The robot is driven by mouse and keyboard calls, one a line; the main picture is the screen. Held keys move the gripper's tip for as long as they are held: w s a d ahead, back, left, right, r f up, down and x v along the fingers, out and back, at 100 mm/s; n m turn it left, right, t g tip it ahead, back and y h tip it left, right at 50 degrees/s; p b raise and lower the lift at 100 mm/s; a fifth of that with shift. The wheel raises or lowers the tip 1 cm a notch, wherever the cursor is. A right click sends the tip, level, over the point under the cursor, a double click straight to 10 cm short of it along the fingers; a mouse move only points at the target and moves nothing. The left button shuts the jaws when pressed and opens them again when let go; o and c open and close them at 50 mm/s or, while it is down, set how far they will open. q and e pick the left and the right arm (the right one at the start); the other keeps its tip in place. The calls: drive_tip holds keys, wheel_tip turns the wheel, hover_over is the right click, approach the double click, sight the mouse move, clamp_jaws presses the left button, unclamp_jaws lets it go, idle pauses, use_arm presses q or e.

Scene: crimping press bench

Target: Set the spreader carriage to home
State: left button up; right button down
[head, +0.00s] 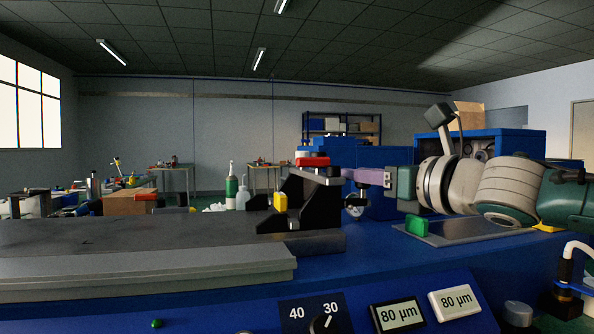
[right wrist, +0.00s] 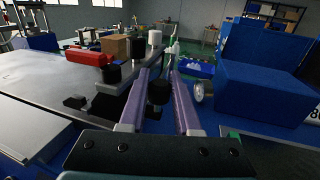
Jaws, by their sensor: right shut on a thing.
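The spreader carriage (head: 305,205) is a black bracket assembly with a red part on top. It sits at the right end of the long grey bed in the head view. My right gripper (head: 350,175) reaches in from the right with its purple fingers at the carriage's upper right side. In the right wrist view, the fingers (right wrist: 163,75) are on either side of a black knob (right wrist: 158,92), shut on it. The carriage's red part (right wrist: 87,58) shows left of the fingers there. The finger contact is partly hidden. My left gripper is in neither view.
The grey bed (head: 120,255) stretches left of the carriage and is clear. A blue housing (head: 375,155) stands behind the fingers. The front panel has a dial (head: 322,323) and two "80 µm" displays (head: 398,314). A green bottle (head: 231,185) stands further back.

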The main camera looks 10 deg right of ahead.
drive_tip(key=c, duration=1)
unclamp_jaws()
drive_tip(key=shift+d, duration=0.25)
drive_tip(key=shift+c, duration=0.2)
drive_tip(key=shift+o, duration=0.7)
drive_tip(key=shift+d, duration=0.1)
drive_tip(key=shift+s, duration=0.1)
drive_tip(key=shift+s+f, duration=0.1)
drive_tip(key=shift+s, duration=0.25)
drive_tip(key=b+v, duration=0.1)
drive_tip(key=v, duration=0.8)
